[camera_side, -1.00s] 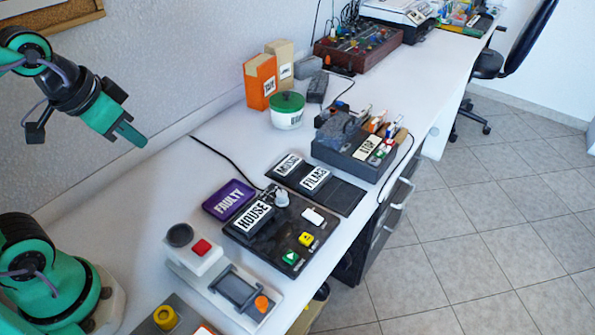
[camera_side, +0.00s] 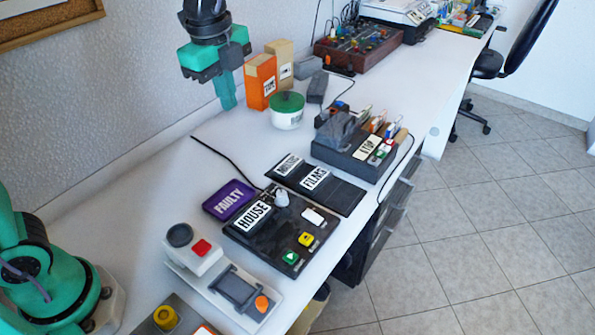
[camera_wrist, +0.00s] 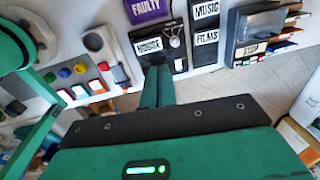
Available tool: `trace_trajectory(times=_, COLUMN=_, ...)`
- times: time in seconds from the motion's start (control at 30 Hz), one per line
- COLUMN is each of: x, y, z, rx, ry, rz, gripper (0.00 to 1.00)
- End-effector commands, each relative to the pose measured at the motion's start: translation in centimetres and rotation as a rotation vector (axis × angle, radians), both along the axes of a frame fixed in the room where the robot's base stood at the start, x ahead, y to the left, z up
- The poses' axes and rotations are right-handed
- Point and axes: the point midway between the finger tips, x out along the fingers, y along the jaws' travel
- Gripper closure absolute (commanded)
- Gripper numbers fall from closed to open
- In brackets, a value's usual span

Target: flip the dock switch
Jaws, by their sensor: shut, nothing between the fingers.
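My gripper (camera_side: 226,92) points down, shut and empty, high over the back left of the counter, left of the orange box. In the wrist view its closed fingers (camera_wrist: 157,86) show below the HOUSE board. The black HOUSE board (camera_side: 240,240) lies on the counter, well apart from my gripper. It bears a grey-white upright knob or lever (camera_side: 282,198), a white rocker-like piece (camera_side: 313,216), a yellow button (camera_side: 305,239) and a green button (camera_side: 291,258). I cannot tell which piece is the dock switch. The HOUSE board (camera_wrist: 150,58) also shows in the wrist view.
A purple FAULTY tray (camera_side: 229,200) lies behind the board. Black MUSIC and FILMS pads (camera_side: 345,198) and a dark STOP unit (camera_side: 345,162) stand beyond. A green-lidded tub (camera_side: 287,112) and an orange box (camera_side: 261,82) stand at the back. A grey-white control panel (camera_side: 205,265) is nearer.

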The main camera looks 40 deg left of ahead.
Motion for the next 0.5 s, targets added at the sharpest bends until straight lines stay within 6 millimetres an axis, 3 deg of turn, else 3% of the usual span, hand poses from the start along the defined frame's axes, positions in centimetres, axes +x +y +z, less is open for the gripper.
trace_trajectory(times=0.5, x=6.9, y=-7.2, z=-4.4, rx=0.055, ry=0.189, rz=-0.815, gripper=1.00)
